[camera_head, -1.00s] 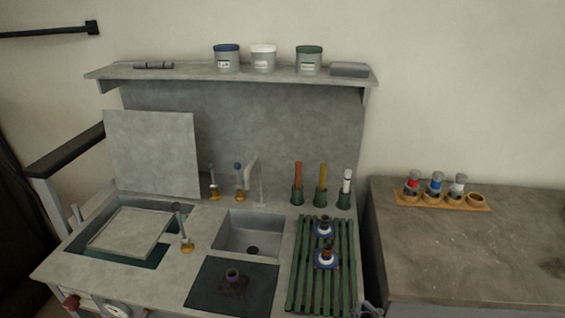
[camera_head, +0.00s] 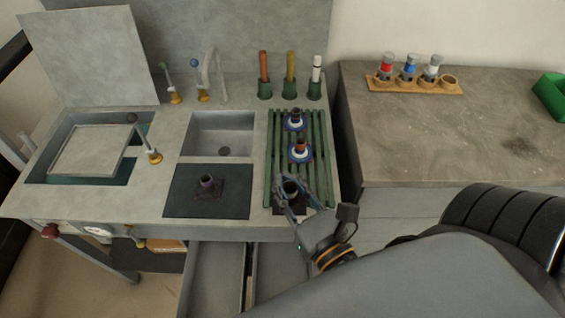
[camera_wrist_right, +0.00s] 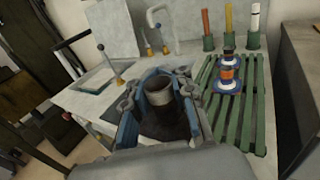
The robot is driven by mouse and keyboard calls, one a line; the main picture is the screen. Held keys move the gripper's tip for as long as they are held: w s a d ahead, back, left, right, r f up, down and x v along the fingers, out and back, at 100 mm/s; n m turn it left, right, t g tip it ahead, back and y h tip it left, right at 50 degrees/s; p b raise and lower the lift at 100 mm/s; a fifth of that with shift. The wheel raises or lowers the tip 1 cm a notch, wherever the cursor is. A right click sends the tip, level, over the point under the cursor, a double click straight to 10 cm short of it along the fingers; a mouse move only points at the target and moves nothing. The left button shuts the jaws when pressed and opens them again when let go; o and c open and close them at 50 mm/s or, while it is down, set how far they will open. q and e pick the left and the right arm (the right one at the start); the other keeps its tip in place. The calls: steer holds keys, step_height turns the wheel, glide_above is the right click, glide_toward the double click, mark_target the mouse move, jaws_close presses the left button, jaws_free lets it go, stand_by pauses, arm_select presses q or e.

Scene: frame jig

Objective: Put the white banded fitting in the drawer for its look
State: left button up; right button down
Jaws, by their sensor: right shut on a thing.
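My left gripper is out of view.
Two fittings, one dark (camera_head: 296,117) and one orange-banded (camera_head: 301,148), stand on blue-and-white discs on the rack. Another fitting (camera_head: 207,183) is on the black mat (camera_head: 235,202). A wooden holder (camera_head: 452,90) carries red, blue and white samples on the right counter.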

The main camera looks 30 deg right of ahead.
steer(key=w+d+f+b, duration=0.1)
steer(key=w+f, duration=0.1)
steer(key=w+d+f+b, duration=0.1)
steer(key=w+f, duration=0.1)
steer(key=w+d+f+b, duration=0.1)
steer(key=w+f, duration=0.1)
steer(key=shift+w+d+b, duration=0.2)
steer(key=shift+d+b, duration=0.05)
steer(key=shift+b, duration=0.05)
steer(key=shift+w+d+f, duration=0.2)
steer(key=shift+w+f, duration=0.15)
steer(key=shift+f, duration=0.15)
steer(key=shift+w+d+f+b, duration=0.15)
steer(key=shift+f+b, duration=0.15)
steer(key=shift+f, duration=0.65)
steer(key=shift+w+f+b, duration=0.1)
steer(key=shift+f+b, duration=0.2)
steer(key=shift+f, duration=0.6)
steer(key=shift+f, duration=0.2)
steer(key=c, duration=1.1)
jaws_free()
